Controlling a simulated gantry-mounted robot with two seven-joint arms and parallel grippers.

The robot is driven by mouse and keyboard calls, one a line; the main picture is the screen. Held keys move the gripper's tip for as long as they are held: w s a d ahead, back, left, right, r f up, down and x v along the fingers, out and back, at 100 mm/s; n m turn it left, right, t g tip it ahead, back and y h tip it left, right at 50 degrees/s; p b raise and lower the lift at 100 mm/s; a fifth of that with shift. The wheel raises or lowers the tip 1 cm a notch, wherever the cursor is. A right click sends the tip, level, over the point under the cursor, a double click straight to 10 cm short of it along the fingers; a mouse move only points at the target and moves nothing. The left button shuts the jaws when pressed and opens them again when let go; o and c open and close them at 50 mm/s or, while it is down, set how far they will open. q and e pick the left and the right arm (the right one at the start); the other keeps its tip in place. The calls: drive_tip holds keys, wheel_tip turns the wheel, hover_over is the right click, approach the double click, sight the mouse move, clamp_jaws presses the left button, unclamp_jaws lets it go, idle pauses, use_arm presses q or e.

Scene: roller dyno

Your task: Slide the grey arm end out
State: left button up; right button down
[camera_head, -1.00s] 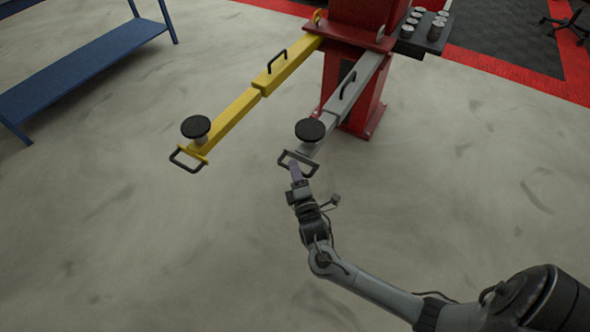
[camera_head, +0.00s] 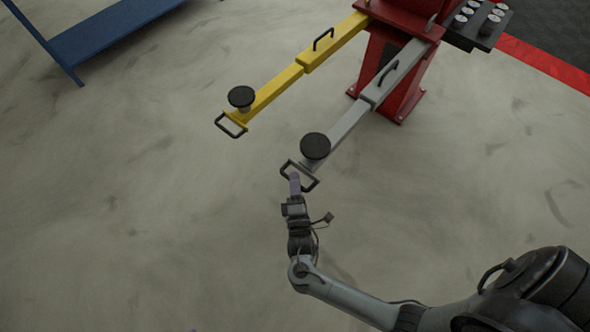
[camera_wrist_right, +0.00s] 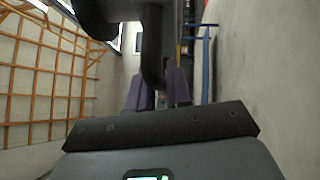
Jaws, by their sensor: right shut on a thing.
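The grey arm (camera_head: 349,129) reaches from the red post toward the lower left, its narrower end section well out of the wider sleeve (camera_head: 397,73). A round black pad (camera_head: 315,146) sits near its end, and a black loop handle (camera_head: 315,184) is at the tip. My right gripper (camera_head: 295,180) is shut on this handle, at its near bar. In the right wrist view, the purple fingers (camera_wrist_right: 158,92) are close to a dark bar (camera_wrist_right: 153,45). My left gripper is in neither view.
A yellow arm (camera_head: 273,90) with its own pad and handle runs alongside at the left. The red post (camera_head: 403,85) stands behind, with a dark tray (camera_head: 477,25) of round pieces. A blue bench (camera_head: 110,30) is at upper left. The floor around my arm is clear.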

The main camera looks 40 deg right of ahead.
drive_tip(key=shift+a+r, duration=0.1)
drive_tip(key=shift+a, duration=0.1)
drive_tip(key=c, duration=1.2)
unclamp_jaws()
drive_tip(key=shift+d, duration=0.1)
drive_tip(key=shift+o, duration=0.2)
drive_tip(key=shift+s, duration=0.1)
drive_tip(key=p+v, duration=0.2)
drive_tip(key=v, duration=0.8)
drive_tip(key=shift+s+a, duration=0.2)
drive_tip(key=shift+a, duration=0.05)
